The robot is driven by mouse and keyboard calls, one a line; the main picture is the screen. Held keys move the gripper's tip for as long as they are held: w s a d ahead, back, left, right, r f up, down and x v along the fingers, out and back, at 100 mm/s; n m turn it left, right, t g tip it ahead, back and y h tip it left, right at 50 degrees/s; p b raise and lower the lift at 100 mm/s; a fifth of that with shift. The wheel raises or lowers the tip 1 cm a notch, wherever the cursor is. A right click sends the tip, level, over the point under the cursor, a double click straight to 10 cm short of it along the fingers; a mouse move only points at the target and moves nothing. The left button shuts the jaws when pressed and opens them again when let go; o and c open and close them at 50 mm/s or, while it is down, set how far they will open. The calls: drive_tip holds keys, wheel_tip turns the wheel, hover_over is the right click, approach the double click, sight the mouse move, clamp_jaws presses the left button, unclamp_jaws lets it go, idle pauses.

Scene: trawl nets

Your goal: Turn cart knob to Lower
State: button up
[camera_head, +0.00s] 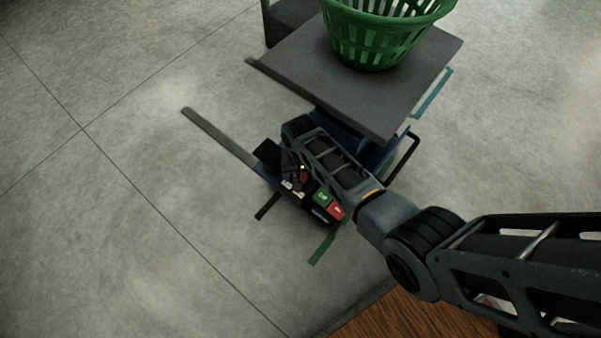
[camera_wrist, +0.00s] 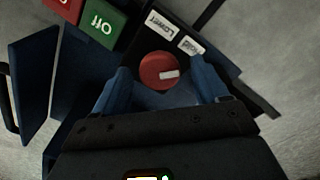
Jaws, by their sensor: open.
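The red round cart knob (camera_wrist: 156,66) sits on the dark control panel of the cart in the wrist view. Its white pointer mark points to the right. My gripper (camera_wrist: 163,82) is open, with one blue finger on each side of the knob. I cannot tell whether the fingers touch it. In the head view, my arm covers part of the panel, and a small bit of red (camera_head: 303,177) shows beside it.
The cart's grey platform (camera_head: 290,65) carries a green basket (camera_head: 385,30). Concrete floor (camera_head: 130,240) is clear at the left; wood flooring (camera_head: 395,318) is at the bottom.

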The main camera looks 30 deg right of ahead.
drive_tip(key=c, duration=1)
drive_tip(key=shift+c, duration=0.2)
